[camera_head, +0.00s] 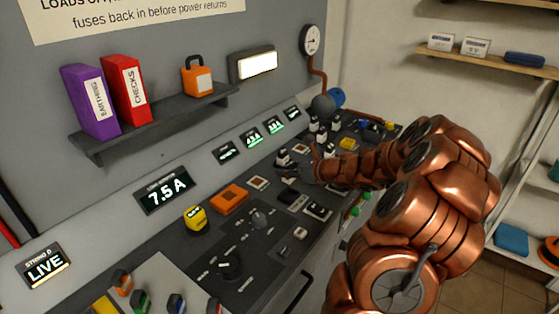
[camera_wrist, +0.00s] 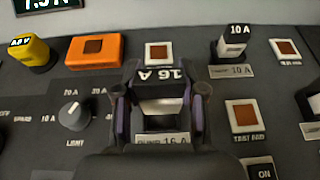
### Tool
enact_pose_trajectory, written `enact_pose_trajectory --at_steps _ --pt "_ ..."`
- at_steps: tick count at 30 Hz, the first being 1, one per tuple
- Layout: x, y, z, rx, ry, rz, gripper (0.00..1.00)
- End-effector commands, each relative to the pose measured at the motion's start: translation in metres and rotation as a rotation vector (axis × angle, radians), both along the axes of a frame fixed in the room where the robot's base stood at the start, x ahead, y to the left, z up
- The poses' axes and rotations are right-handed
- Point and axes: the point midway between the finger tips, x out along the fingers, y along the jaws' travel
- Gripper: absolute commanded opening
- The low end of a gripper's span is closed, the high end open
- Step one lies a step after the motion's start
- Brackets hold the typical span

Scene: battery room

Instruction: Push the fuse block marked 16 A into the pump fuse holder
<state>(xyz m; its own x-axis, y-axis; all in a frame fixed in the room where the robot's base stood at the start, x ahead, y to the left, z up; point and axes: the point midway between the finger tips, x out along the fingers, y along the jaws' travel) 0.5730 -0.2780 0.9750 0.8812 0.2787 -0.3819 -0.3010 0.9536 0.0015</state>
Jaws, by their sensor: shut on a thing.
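The fuse block marked 16 A (camera_wrist: 160,84) has a black top and a white lower body. My gripper (camera_wrist: 160,93) is shut on it, one finger on each side in the wrist view. A holder label reading 16 A (camera_wrist: 165,138) shows just in front of the block; its other word is too blurred to read. The block stands over the panel there, but its lower end and the holder opening are hidden, so I cannot tell how deep it sits. In the head view my gripper (camera_head: 298,168) is low over the console, partly covered by my arm.
A block marked 10 A (camera_wrist: 236,45) stands to the right behind its label. An orange square frame (camera_wrist: 93,50), a yellow block (camera_wrist: 33,52) and a light knob (camera_wrist: 75,115) lie left. A white-framed test pad (camera_wrist: 242,116) is close on the right. The display (camera_head: 166,191) reads 7.5 A.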

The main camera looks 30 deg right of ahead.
Motion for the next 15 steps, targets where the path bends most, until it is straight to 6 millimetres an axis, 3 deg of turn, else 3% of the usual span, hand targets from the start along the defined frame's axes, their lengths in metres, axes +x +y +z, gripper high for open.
enact_pose_trajectory --at_steps 15 --pt "0.003 0.008 -0.031 0.0 0.001 0.02 0.0"
